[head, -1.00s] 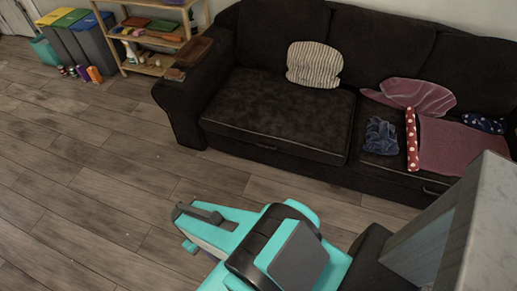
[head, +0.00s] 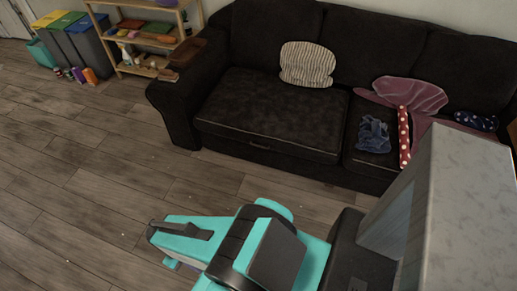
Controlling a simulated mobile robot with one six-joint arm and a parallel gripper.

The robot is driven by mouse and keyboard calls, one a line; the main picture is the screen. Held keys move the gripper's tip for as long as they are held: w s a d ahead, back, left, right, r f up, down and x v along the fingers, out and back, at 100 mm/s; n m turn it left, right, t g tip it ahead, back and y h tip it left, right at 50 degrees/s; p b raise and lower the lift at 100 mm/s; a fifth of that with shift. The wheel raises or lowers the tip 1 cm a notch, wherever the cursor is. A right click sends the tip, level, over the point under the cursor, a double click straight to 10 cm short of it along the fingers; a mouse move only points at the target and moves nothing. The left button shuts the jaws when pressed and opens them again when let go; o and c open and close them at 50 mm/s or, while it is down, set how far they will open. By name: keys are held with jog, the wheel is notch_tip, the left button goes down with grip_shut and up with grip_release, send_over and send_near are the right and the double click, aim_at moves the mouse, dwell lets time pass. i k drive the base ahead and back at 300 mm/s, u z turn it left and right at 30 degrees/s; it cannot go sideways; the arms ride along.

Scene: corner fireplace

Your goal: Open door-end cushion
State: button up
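The dark sofa has a wide seat cushion (head: 270,108) at its left end, the end nearer the pale panel (head: 12,24) at the top left. The cushion lies flat, with a light seam along its front edge. A small handle-like strip (head: 259,146) shows on its front face. My gripper (head: 168,243), at the end of the turquoise arm, is over the floor in front of the sofa, well apart from the cushion. Nothing shows held in it. Its fingers are seen too obliquely to tell the gap.
A striped pillow (head: 306,64) sits at the cushion's back. Blue cloth (head: 374,134), a red dotted strip (head: 404,137) and pink cloth (head: 416,95) lie on the right seat. A wooden shelf (head: 126,67) and bins (head: 86,37) stand at the left. Floor before the sofa is clear.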

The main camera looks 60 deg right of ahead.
aim_at(261, 109)
jog(key=z, duration=0.05)
jog(key=i, duration=1)
jog(key=u, duration=0.05)
